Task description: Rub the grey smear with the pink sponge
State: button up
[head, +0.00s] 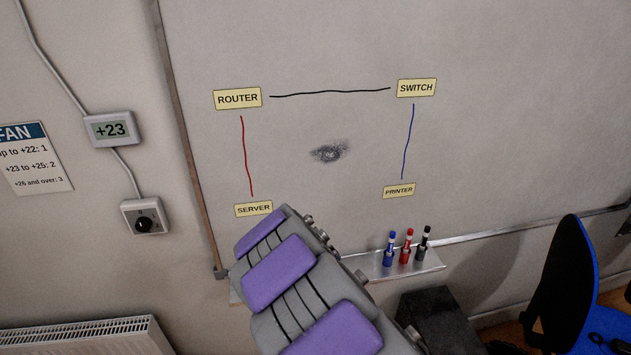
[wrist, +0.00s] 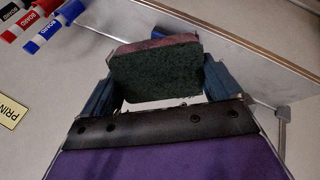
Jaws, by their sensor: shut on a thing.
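The grey smear (head: 328,152) is a dark smudge on the whiteboard (head: 500,110), between the drawn red and blue lines in the head view. The pink sponge (wrist: 158,72) is in the wrist view, with a dark green face towards the camera and a pinkish edge along its top. My gripper (wrist: 157,86) is shut on the sponge, one finger at each side. In the head view my grey and purple arm covers the lower middle, and the gripper and sponge are hidden behind it. The smear is not in the wrist view.
The pen tray (head: 375,267) below the board holds blue (head: 390,250), red (head: 406,247) and black (head: 424,244) markers. Yellow labels, including ROUTER (head: 238,98) and PRINTER (head: 399,190), surround the smear. A blue chair (head: 590,290) stands right, a radiator (head: 90,338) lower left.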

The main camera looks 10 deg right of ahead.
jog(key=w+r+n+t, duration=0.1)
jog(key=r, duration=0.1)
jog(key=w+r+t, duration=0.1)
jog(key=r+t, duration=0.1)
jog(key=r, duration=0.1)
jog(key=r+n+t, duration=0.1)
jog(key=r, duration=0.2)
jog(key=shift+w+a+n+t, duration=0.3)
jog(key=shift+w+a, duration=0.1)
notch_tip(320, 180, up, 12)
jog(key=w+d+n+t+y, duration=0.2)
jog(key=n+t, duration=0.1)
jog(key=t, duration=0.3)
jog(key=t+y, duration=0.1)
jog(key=t, duration=0.1)
send_near(309, 153)
jog(key=shift+n, duration=0.4)
jog(key=w, duration=0.4)
jog(key=shift+w+a+r+p, duration=0.2)
jog(key=shift+a+p, duration=0.05)
jog(key=shift+p, duration=0.1)
jog(key=shift+w+a, duration=0.25)
jog(key=shift+a, duration=0.15)
jog(key=shift+d, duration=0.85)
jog(key=shift+w+a, duration=0.2)
jog(key=shift+a, duration=0.5)
jog(key=shift+w+d, duration=0.35)
jog(key=shift+d, duration=0.2)
jog(key=shift+w, duration=0.1)
